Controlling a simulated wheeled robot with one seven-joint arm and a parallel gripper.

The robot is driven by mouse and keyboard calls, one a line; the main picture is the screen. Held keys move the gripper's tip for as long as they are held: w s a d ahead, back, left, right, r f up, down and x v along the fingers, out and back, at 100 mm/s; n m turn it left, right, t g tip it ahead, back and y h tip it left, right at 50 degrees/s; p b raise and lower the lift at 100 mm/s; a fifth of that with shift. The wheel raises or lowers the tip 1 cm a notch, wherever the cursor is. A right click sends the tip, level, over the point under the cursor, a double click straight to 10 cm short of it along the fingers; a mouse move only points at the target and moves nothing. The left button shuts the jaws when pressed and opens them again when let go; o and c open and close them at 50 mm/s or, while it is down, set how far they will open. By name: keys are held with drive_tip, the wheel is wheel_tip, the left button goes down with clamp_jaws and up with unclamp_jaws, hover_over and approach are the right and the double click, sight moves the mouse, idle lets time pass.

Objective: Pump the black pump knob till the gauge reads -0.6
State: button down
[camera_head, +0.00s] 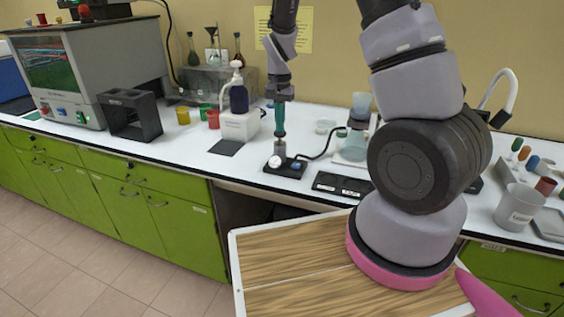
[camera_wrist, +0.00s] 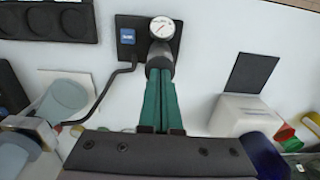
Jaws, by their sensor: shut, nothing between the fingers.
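The pump stands on a small black base (camera_head: 284,169) on the white counter; the base also shows in the wrist view (camera_wrist: 127,48). A dark pump knob (camera_wrist: 158,56) rises beside the round white gauge (camera_wrist: 162,28). The gauge has a needle, but its reading is too small to tell. In the head view the gauge (camera_head: 274,161) is a small white spot. My gripper (camera_head: 280,134) points straight down over the pump, its teal fingers shut together and empty. In the wrist view the fingertips (camera_wrist: 160,76) are at the top of the knob; I cannot tell whether they touch.
A black cable (camera_head: 318,156) runs right from the base toward a glass flask (camera_head: 354,145). A black tray (camera_head: 342,185) lies right of the pump. A white box with a dark bottle (camera_head: 239,98) stands to the left. Counter in front of that box is mostly clear.

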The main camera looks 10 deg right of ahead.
drive_tip(key=shift+f, duration=0.8)
drive_tip(key=shift+r, duration=1.9)
drive_tip(key=shift+r, duration=2.5)
